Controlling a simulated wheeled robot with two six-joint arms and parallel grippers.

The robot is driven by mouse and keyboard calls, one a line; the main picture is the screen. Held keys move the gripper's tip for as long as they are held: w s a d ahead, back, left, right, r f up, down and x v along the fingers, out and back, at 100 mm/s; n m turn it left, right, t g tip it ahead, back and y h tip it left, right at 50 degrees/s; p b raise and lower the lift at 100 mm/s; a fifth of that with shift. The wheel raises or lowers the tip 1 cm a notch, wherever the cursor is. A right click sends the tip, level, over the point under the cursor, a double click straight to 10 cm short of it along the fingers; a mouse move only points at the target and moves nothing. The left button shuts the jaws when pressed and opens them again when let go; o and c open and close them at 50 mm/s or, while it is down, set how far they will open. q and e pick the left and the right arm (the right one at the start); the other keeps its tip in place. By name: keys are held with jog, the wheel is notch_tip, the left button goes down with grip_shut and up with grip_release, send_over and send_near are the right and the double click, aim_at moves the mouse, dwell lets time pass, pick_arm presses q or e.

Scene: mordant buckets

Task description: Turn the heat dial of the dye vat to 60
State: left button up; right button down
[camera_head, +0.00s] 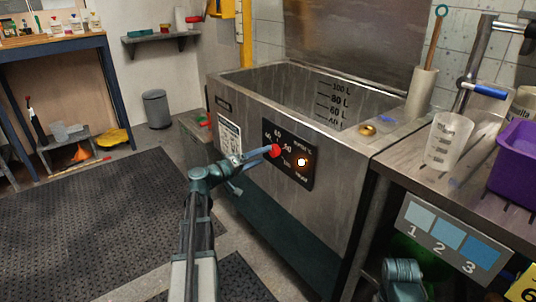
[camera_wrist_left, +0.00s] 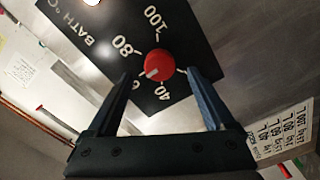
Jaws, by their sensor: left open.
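The dye vat (camera_head: 330,165) is a steel tank with a black dial panel (camera_head: 296,178) on its front. The red heat dial (camera_head: 275,150) also shows in the left wrist view (camera_wrist_left: 161,62), with a white pointer mark aimed down-left, toward a partly hidden number between 80 and 40. My left gripper (camera_head: 258,157) is at the dial; in the wrist view its open fingers (camera_wrist_left: 158,76) stand on either side, just below the knob. I cannot tell whether they touch it. A small lamp (camera_head: 301,162) glows on the panel. My right gripper is out of view; only part of that arm shows.
A bench at the right holds a clear measuring cup (camera_head: 447,140) and a purple tub (camera_head: 516,160). A blue-handled tap (camera_head: 483,90) stands behind them. Black mats (camera_head: 90,220) cover the floor at the left. A grey bin (camera_head: 157,110) stands farther back.

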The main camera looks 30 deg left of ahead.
pick_arm(q)
jog(key=v, duration=1)
jog(key=d+f+m+g+h, duration=0.1)
jog(key=d+f+m+g, duration=0.35)
jog(key=d, duration=0.85)
jog(key=d+f+m+g+h, duration=0.1)
jog(key=d+f+g, duration=0.6)
jog(key=d, duration=0.7)
jog(key=s+d+f+m+g+y, duration=0.55)
jog(key=s+d+f+y, duration=0.45)
jog(key=s+d, duration=0.5)
notch_tip(320, 180, up, 34)
jog(key=p, duration=3.4)
jog(key=shift+w+d, duration=0.2)
jog(key=shift+d, duration=0.05)
jog(key=shift+f, duration=0.1)
